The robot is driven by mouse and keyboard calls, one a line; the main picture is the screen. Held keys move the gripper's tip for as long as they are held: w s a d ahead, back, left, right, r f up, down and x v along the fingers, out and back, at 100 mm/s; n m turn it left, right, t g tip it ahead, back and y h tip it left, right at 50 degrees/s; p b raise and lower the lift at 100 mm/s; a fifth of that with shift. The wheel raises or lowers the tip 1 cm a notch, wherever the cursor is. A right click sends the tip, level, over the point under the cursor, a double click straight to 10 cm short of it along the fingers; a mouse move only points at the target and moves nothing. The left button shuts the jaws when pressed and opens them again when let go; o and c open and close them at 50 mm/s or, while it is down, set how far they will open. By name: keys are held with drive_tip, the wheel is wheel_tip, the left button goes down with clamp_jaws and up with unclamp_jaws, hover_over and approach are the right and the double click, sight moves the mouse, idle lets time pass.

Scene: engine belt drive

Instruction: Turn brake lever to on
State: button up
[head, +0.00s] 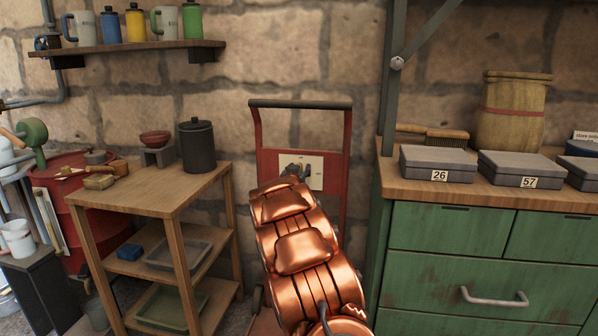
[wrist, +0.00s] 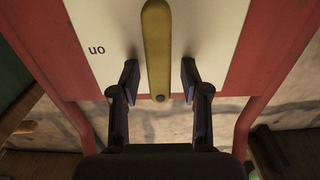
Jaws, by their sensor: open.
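The brake lever (wrist: 157,45) is a yellow bar on a cream plate (wrist: 210,35). In the wrist view it stands between the two dark fingers of my gripper (wrist: 160,80), with a gap on each side. My gripper is open. The word "on" shows upside down on the plate, left of the lever in the wrist view. In the head view my gripper (head: 293,172) is in front of the cream plate (head: 316,181) on a red frame (head: 333,200). There my gripper and copper arm hide part of the plate and most of the lever.
A wooden shelf table (head: 150,192) with a dark canister (head: 197,146) stands left of the red frame. A green cabinet (head: 480,240) with grey boxes on its wooden top stands close on the right. A wall shelf (head: 125,48) holds several mugs and bottles.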

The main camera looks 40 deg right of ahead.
clamp_jaws()
idle(0.4)
drive_tip(key=shift+f+m, duration=0.1)
drive_tip(key=shift+m, duration=0.2)
drive_tip(key=m, duration=0.1)
drive_tip(key=m+b, duration=0.1)
drive_tip(key=m, duration=0.1)
drive_tip(key=m+b, duration=0.1)
drive_tip(key=shift+s+d+f, duration=0.2)
drive_tip(key=shift+s+f, duration=0.05)
drive_tip(key=shift+s, duration=0.05)
drive_tip(key=shift+s+d+f+m+b, duration=0.25)
drive_tip(key=shift+m+b, duration=0.85)
drive_tip(key=shift+m, duration=1.15)
drive_tip(key=shift+s+d+f+m+b, duration=0.1)
drive_tip(key=shift+s+f+m+b, duration=0.2)
drive_tip(key=shift+m+b, duration=1.4)
drive_tip(key=shift+s+d+f+m+b, duration=0.1)
drive_tip(key=shift+f+m+b, duration=0.35)
drive_tip(key=shift+m, duration=2.3)
drive_tip(key=shift+r, duration=0.15)
